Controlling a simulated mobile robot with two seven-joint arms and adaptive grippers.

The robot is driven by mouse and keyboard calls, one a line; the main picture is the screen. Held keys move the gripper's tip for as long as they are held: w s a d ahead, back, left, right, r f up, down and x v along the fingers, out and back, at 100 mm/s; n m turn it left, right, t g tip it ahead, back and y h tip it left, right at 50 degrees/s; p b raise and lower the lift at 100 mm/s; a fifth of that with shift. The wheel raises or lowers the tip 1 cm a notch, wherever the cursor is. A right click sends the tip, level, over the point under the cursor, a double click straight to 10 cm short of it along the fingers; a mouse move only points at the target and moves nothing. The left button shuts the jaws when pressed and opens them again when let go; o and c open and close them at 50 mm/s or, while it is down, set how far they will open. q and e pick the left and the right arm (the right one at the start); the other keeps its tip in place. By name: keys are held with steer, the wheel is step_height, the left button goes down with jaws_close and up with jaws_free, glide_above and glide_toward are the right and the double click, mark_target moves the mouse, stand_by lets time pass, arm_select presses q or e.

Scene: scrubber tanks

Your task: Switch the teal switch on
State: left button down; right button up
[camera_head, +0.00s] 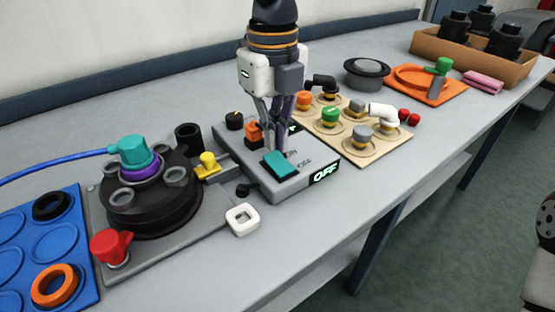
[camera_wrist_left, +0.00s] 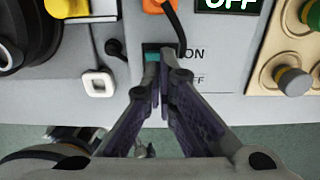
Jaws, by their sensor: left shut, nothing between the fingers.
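The teal switch (camera_head: 281,165) is a rocker on the sloped front of a grey switch box (camera_head: 290,190), with ON and OFF printed beside it. A display (camera_head: 325,174) on the box's front edge reads OFF. My left gripper (camera_head: 275,150) is shut and empty, pointing down with its tips at the back end of the switch. In the left wrist view the shut fingertips (camera_wrist_left: 160,72) cover part of the teal switch (camera_wrist_left: 151,57). I cannot tell whether they touch it. My right gripper is not in view.
Left is a black tank fixture (camera_head: 150,205) with a teal cap. Right is a beige board (camera_head: 375,147) with fittings. Bare bench lies in front.

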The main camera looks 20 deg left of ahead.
mark_target(274, 157)
arm_select(q)
steer(key=shift+f, duration=1.2)
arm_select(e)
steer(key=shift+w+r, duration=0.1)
arm_select(q)
step_height(274, 157, up, 5)
steer(key=shift+p, duration=0.95)
steer(key=shift+r, duration=1.15)
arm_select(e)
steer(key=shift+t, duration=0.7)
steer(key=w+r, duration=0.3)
arm_select(q)
steer(key=shift+f, duration=0.15)
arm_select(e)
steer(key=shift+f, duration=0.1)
